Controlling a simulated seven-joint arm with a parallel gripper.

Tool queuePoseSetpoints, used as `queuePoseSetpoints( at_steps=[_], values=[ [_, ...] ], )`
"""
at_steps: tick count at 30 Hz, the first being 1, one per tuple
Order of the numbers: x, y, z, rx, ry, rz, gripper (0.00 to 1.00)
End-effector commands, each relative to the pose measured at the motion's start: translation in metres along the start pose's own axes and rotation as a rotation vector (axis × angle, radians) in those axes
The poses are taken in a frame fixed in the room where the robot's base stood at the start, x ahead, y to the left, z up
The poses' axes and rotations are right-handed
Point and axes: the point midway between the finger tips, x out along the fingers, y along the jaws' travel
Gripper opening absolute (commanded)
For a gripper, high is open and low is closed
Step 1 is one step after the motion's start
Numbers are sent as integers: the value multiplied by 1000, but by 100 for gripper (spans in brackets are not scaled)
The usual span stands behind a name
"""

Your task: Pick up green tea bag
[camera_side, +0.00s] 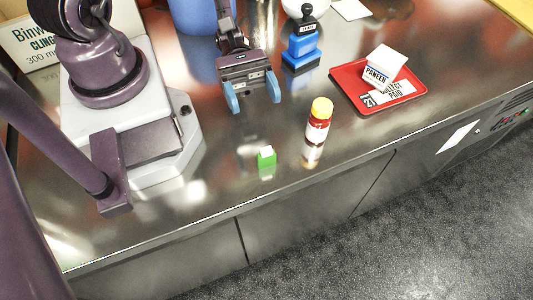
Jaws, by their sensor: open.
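A small green block-like packet with a white top (266,157), which looks like the green tea bag, sits on the steel counter near its front edge. My gripper (252,103) has its two blue fingers spread apart and holds nothing. It is behind the green packet, toward the back of the counter, with clear counter between them. No part of the green packet is hidden by my gripper.
A red tray (347,76) at right holds a white PANEER box (384,66). A cling film box (27,42) is back left. The counter's front edge is close.

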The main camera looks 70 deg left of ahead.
Motion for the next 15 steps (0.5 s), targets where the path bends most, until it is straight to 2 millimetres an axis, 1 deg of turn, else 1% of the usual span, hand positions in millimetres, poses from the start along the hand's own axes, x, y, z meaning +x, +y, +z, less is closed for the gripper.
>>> queuePoseSetpoints(
  at_steps=[3,9,11,12,15],
  values=[
    [1,-1,-24,-3,0,-2,68],
    [0,-1,-62,-1,2,-4,68],
    [0,-2,-70,0,3,-5,68],
    [6,-2,-68,1,1,-7,68],
    [12,-1,-68,2,3,-5,68]
  ],
)
